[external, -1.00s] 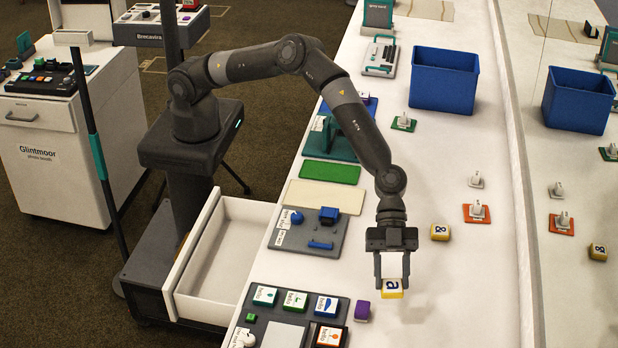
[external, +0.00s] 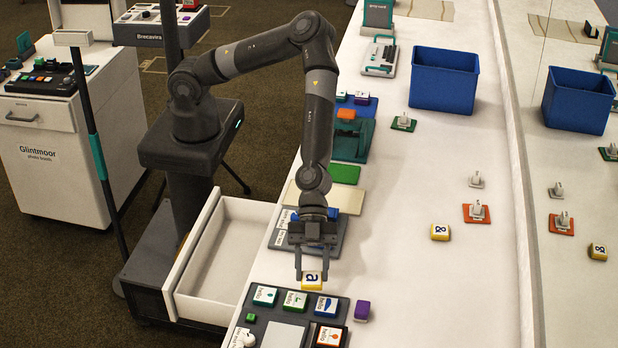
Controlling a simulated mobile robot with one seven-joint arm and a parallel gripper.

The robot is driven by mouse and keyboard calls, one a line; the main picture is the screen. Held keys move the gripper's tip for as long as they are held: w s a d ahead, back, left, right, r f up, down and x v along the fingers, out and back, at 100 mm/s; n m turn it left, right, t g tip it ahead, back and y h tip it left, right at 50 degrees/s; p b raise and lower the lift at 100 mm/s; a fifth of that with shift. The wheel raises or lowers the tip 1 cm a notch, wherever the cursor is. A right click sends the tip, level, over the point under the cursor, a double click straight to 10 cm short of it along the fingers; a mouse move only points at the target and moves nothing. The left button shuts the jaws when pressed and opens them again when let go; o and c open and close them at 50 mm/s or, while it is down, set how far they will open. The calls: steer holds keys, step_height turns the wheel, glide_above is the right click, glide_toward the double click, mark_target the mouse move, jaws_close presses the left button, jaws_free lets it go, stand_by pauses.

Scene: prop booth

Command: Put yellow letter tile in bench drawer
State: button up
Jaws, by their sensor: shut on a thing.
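My gripper (external: 312,277) is shut on a yellow letter tile (external: 312,279) with a white face and a dark letter "a". It holds the tile above the bench, over the gap in front of the dark stamp tray. The bench drawer (external: 188,258) stands open on the left side of the bench, below the top, and its visible floor is empty. A second yellow tile (external: 440,232) with an "&" sign lies on the white bench to the right.
A dark tray (external: 258,325) with several stamp tiles sits at the bench's near end, with a purple block (external: 362,310) beside it. A grey tray (external: 345,228) lies under my arm. A blue bin (external: 444,80) stands farther back. A mirror lines the right side.

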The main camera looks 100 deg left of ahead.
steer(key=shift+n+t, duration=0.8)
steer(key=shift+n, duration=0.1)
steer(key=s, duration=0.5)
steer(key=s+a, duration=0.1)
steer(key=s, duration=0.4)
steer(key=s+a+f, duration=0.1)
steer(key=s, duration=0.4)
steer(key=shift+s, duration=0.2)
steer(key=s, duration=0.1)
steer(key=m+g, duration=0.4)
glide_above(232, 280)
steer(key=a, duration=0.5)
step_height(232, 280, down, 11)
steer(key=shift+d+f, duration=0.15)
steer(key=shift+f, duration=2.05)
steer(key=shift+d+f, duration=0.1)
steer(key=shift+f, duration=2.1)
steer(key=o, duration=1)
steer(key=shift+w, duration=0.1)
